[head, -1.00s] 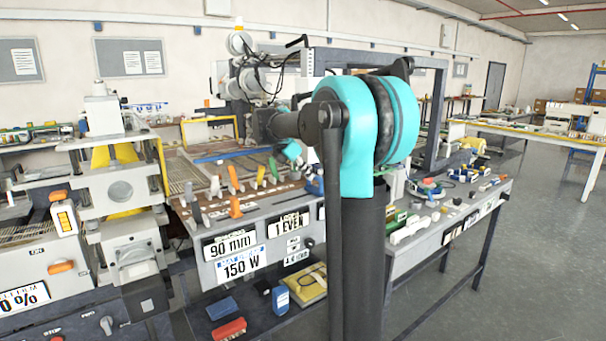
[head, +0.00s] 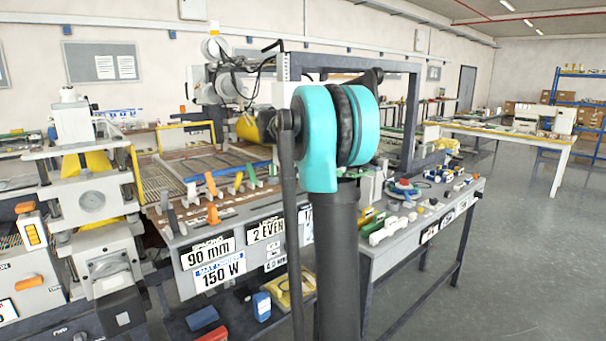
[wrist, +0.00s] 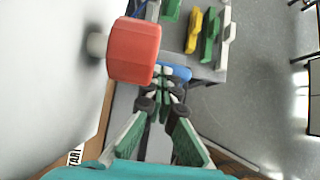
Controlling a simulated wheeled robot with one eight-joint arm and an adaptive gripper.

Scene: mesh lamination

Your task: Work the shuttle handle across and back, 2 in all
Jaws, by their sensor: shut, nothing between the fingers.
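A red, rounded handle (wrist: 134,50) on a short pale stem stands out from a white surface in the wrist view. I cannot tell for certain that it is the shuttle handle. My gripper (wrist: 160,84) shows in the wrist view with its fingers together and empty, just below and right of the red handle. Whether it touches the handle is unclear. In the head view my turquoise arm joint hides my gripper, and I cannot pick out the red handle there.
The machine bench carries an orange lever (head: 210,184), a green lever (head: 251,173) and a "150 W" label (head: 219,271). A yellow roll (head: 247,128) shows behind my arm. Green and yellow parts (wrist: 193,30) lie beyond my gripper. Open floor (head: 520,240) lies at the right.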

